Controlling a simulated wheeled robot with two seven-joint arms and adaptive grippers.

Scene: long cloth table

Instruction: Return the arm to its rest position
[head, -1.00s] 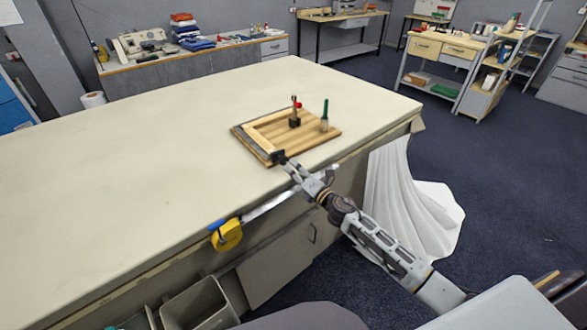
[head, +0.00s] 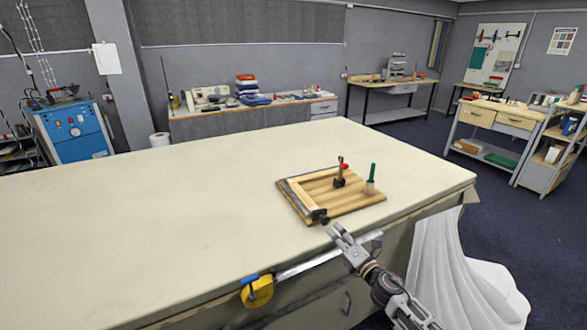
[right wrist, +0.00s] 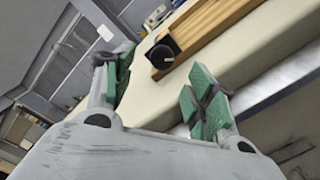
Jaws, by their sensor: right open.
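My right gripper (head: 332,228) is at the table's front edge, just in front of the near corner of a wooden board. In the right wrist view its two green-padded fingers (right wrist: 157,100) stand wide apart with nothing between them. The right arm comes in from the lower right. My left gripper is not in view.
The wooden board (head: 350,204) lies on the long cloth table (head: 150,220). It carries a red-topped clamp (head: 340,172) and a green-handled tool (head: 371,180). A yellow tape measure (head: 258,292) hangs at the front edge. White cloth (head: 450,255) drapes at the right. The table's left side is clear.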

